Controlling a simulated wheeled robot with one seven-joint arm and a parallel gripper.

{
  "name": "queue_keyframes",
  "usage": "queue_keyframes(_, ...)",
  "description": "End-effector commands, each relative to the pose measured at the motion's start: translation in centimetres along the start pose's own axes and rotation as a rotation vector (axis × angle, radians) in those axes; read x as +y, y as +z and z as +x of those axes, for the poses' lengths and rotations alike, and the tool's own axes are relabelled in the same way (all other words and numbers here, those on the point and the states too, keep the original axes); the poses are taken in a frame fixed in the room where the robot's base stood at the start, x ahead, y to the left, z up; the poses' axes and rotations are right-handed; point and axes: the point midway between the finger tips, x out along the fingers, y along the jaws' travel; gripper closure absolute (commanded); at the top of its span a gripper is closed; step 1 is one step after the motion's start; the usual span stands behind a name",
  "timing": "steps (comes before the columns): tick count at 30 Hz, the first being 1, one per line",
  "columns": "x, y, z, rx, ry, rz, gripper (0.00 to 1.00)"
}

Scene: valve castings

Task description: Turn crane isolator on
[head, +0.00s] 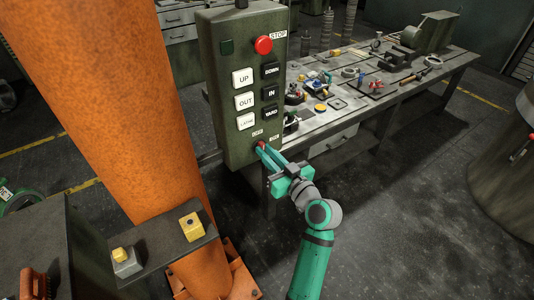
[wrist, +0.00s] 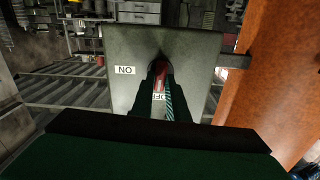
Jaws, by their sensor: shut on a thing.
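The crane isolator is a small red switch (head: 261,145) low on the front of a dark green control box (head: 222,115). In the wrist view the red handle (wrist: 161,78) sits between my fingers, which hide much of it. My gripper (head: 264,150) is shut on this handle; the fingers also show in the wrist view (wrist: 161,88). The wrist view is upside down. Its ON label (wrist: 124,70) is clear of the handle. The OFF label (wrist: 159,96) is partly hidden by a finger, and the handle lies toward it.
The box also carries a red STOP button (head: 264,45) and several white and black buttons. An orange column (head: 110,90) stands close at left. A workbench (head: 345,104) with castings and tools is behind at right. The floor (head: 400,200) right of my arm is clear.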

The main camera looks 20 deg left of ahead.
Motion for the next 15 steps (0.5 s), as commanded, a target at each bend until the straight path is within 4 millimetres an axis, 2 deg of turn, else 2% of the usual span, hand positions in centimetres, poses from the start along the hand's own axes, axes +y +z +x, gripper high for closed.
queue_keyframes(15,0.04,0.15,0.01,-0.003,-0.004,0.440,1.00)
